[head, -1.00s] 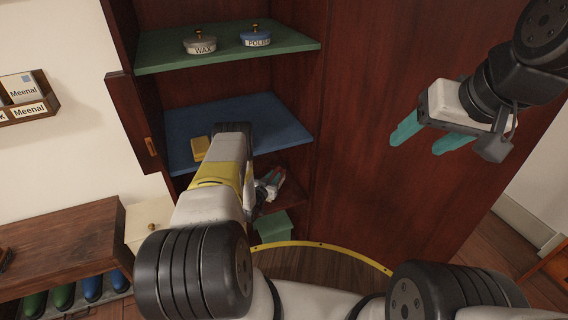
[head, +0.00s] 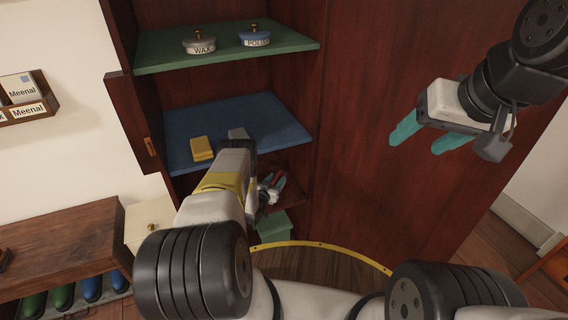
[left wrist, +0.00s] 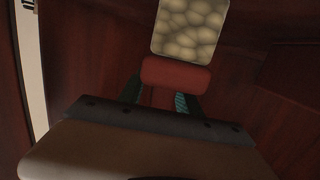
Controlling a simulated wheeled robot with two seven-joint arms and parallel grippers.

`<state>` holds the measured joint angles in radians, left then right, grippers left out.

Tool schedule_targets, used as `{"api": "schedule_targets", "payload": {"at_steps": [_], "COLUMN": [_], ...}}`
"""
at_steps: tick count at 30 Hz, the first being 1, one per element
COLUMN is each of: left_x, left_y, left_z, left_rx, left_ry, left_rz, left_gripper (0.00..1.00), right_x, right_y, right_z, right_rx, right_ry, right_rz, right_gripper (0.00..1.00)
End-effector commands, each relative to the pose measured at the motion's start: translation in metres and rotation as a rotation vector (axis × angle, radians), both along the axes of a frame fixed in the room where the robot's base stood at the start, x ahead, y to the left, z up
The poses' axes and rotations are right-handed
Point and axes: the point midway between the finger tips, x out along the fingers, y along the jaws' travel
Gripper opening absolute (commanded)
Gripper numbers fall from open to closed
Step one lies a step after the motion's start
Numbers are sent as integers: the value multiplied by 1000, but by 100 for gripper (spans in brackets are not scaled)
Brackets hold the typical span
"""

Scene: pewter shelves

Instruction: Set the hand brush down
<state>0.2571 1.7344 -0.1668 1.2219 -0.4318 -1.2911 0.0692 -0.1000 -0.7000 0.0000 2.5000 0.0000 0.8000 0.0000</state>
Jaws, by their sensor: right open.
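The hand brush (left wrist: 178,76) shows in the left wrist view as a red body and handle with a pale, bumpy pad beyond it. My left gripper (left wrist: 160,100) has its teal fingers on either side of the red handle and appears shut on it. In the head view this gripper (head: 271,186) is low in the cupboard, below the blue shelf (head: 270,120) and at the dark red lower shelf (head: 293,196). Whether the brush touches that shelf is not clear. My right gripper (head: 430,137) is open and empty, in front of the cupboard's right panel.
A yellow block (head: 202,148) and a grey object (head: 238,133) are on the blue shelf. Wax (head: 199,46) and polish (head: 255,39) tins stand on the green shelf (head: 160,56). A green box (head: 273,229) is below my left gripper. The cupboard door (head: 133,120) stands open at left.

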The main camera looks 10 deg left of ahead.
Motion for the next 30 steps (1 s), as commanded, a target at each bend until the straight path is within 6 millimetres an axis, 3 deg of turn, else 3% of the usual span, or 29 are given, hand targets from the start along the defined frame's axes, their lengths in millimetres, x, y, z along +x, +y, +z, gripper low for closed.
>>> {"api": "schedule_targets", "payload": {"at_steps": [11, 14, 24, 30], "left_x": [0, -12, -81, -109], "left_y": [0, 3, 16, 21], "left_z": [4, 5, 15, 19], "left_rx": [1, 1, 0, -1], "left_ry": [-1, 2, 3, 1], "left_rz": [0, 1, 2, 0], "left_gripper": [42, 42, 42, 42], "right_x": [0, 0, 0, 0], "right_y": [0, 0, 0, 0], "right_z": [0, 0, 0, 0], "right_rx": [0, 0, 0, 0], "right_ry": [0, 0, 0, 0], "right_rz": [0, 0, 0, 0], "right_gripper": [62, 62, 62, 62]}}
